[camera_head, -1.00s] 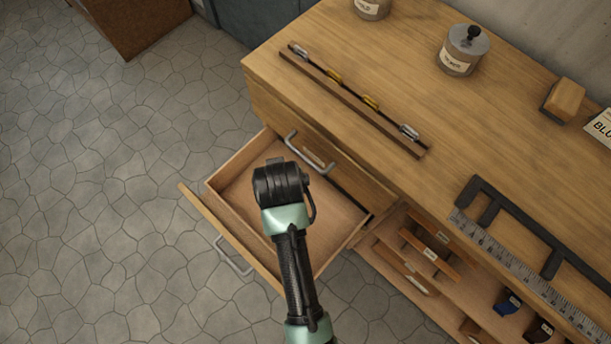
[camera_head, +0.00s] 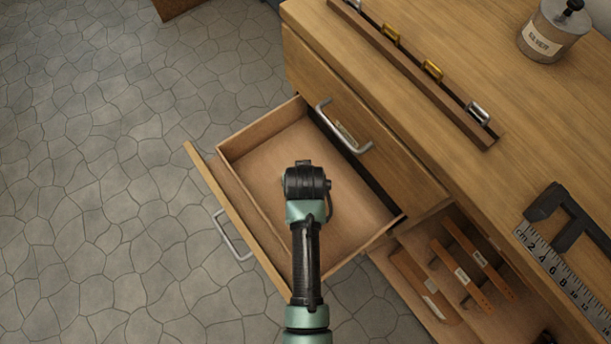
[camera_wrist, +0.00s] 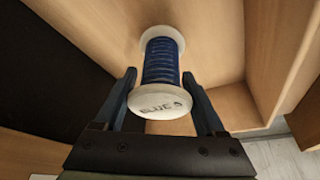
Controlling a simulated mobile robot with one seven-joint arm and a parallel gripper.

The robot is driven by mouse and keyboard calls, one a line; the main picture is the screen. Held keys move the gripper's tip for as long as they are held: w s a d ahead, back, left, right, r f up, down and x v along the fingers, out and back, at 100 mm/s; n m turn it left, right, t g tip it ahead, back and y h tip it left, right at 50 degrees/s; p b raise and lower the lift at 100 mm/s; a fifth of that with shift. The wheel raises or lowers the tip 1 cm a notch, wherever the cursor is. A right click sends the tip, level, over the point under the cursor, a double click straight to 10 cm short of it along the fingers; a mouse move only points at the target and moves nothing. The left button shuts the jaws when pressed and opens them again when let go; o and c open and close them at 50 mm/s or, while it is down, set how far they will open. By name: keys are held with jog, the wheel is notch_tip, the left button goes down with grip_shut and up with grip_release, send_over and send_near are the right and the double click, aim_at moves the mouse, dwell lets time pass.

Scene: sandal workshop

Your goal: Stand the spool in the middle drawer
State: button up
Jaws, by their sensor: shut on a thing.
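The spool (camera_wrist: 161,62) is wound with blue thread between white end discs. Its near disc, marked BLUE, faces the wrist camera. My gripper (camera_wrist: 159,80) has one dark finger on each side of the spool and is shut on it. The open drawer (camera_head: 262,142) has light wooden walls and a bare floor where it shows. My wrist is above the drawer in the head view and hides the spool and fingers there. In the wrist view the spool's far disc is over the drawer floor; I cannot tell whether it touches.
A closed drawer with a metal handle (camera_head: 341,130) is above the open one. On the worktop are a wooden strip (camera_head: 420,75), a lidded jar (camera_head: 548,32) and a ruler (camera_head: 566,266).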

jog(key=shift+f+b, duration=0.5)
jog(key=shift+f, duration=1.4)
jog(key=shift+f, duration=0.15)
jog(key=o, duration=1.4)
jog(key=shift+o, duration=0.2)
jog(key=p+v, duration=0.3)
jog(key=v, duration=0.9)
jog(key=shift+p, duration=0.3)
